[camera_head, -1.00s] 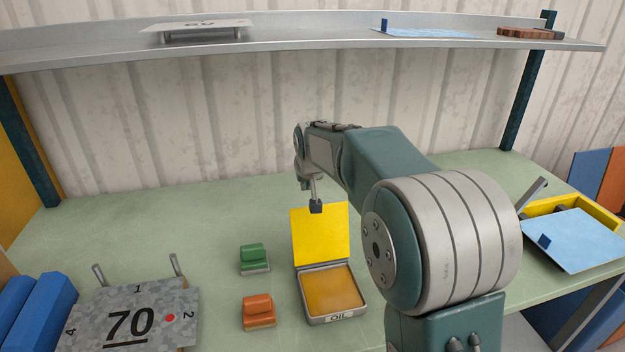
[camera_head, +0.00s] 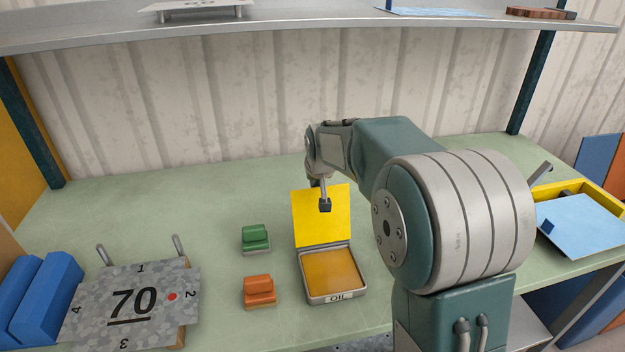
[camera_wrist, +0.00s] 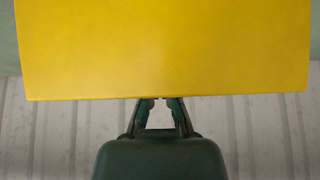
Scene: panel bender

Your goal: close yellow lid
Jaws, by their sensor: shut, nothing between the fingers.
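I cannot tell whether the fingers touch the lid.
A green stamp (camera_head: 256,240) and an orange stamp (camera_head: 259,292) stand left of the box. A grey plate marked 70 (camera_head: 135,300) and blue blocks (camera_head: 42,295) lie further left. A yellow tray with a blue lid (camera_head: 585,225) is right. A shelf (camera_head: 300,27) spans above.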

